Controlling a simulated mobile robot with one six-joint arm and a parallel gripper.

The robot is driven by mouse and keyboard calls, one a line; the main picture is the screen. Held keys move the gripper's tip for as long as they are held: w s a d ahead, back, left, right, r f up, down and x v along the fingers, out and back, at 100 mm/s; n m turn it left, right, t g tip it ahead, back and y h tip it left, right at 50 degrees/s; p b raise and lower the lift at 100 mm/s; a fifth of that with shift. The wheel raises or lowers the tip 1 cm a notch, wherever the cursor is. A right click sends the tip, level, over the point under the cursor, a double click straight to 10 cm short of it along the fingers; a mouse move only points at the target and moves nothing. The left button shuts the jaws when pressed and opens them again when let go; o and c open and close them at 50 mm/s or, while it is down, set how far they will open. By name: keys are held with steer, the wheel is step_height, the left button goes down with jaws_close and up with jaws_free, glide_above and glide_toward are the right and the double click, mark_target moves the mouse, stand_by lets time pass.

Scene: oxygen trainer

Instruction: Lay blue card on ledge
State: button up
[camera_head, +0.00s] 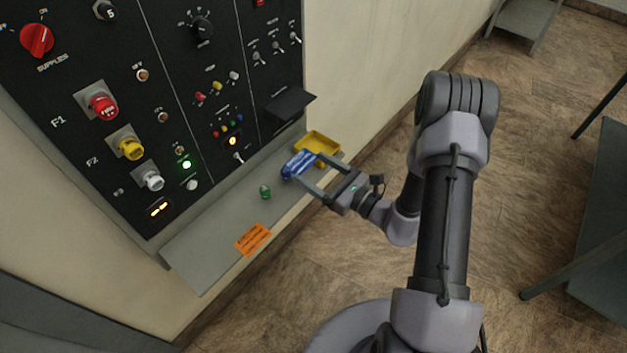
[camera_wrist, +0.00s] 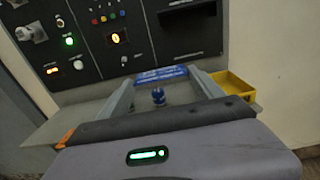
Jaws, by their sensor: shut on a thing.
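The blue card (camera_head: 301,162) is between the fingertips of my gripper (camera_head: 306,174), over the right part of the grey ledge (camera_head: 205,232) below the panel. In the wrist view the blue card (camera_wrist: 161,74) spans between the two fingertips (camera_wrist: 160,78), and my gripper is shut on it. I cannot tell whether the card touches the ledge. A small blue knob-like piece (camera_wrist: 158,97) shows between the fingers, nearer to the wrist than the card.
A yellow tray (camera_head: 331,147) sits at the ledge's right end, close beside the card. A small green piece (camera_head: 265,191) and an orange card (camera_head: 253,239) are on the ledge further left. A dark flap (camera_head: 290,103) juts from the panel above. The ledge's left part is clear.

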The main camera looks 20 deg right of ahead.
steer(key=shift+w+a+f+b, duration=0.15)
steer(key=shift+f+b, duration=0.3)
steer(key=shift+f, duration=0.45)
steer(key=shift+w+f+b, duration=0.15)
steer(key=shift+f+b, duration=0.3)
steer(key=shift+f, duration=0.4)
steer(key=shift+f+b, duration=0.6)
steer(key=shift+f, duration=0.05)
steer(key=o, duration=1.3)
steer(key=shift+r, duration=0.1)
